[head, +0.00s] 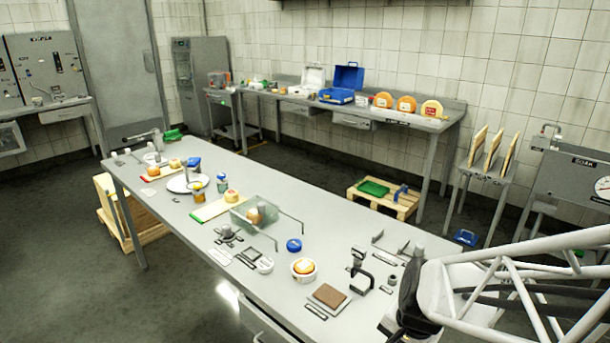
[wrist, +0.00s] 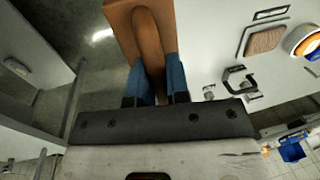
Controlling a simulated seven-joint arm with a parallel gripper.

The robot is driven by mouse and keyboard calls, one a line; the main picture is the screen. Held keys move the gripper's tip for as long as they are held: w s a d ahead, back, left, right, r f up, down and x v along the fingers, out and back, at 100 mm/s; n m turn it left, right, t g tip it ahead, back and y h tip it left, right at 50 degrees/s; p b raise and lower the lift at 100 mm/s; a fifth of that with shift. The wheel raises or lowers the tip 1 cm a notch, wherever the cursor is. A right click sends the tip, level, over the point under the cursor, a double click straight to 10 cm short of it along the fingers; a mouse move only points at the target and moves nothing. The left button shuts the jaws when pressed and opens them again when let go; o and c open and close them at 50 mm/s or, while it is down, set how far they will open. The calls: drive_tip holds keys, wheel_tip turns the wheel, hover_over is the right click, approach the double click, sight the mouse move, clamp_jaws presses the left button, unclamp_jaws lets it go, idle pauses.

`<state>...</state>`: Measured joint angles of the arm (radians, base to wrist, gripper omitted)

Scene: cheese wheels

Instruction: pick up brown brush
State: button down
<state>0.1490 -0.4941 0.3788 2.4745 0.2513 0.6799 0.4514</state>
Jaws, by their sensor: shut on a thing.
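The brown brush (wrist: 151,42) is in the upper middle of the wrist view, between the two blue fingers of my gripper (wrist: 157,72). The fingers are shut on its narrow brown body, one on each side. The wider brown part reaches to the top edge of that view, beside the table edge with the dark floor to its left. In the head view I cannot make out the brush; my arm covers the lower right corner and the gripper's fingers are hidden there.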

drive_tip(key=shift+s, duration=0.5)
idle(0.3)
drive_tip(key=c, duration=1.8)
unclamp_jaws()
clamp_jaws()
drive_tip(key=shift+w, duration=0.1)
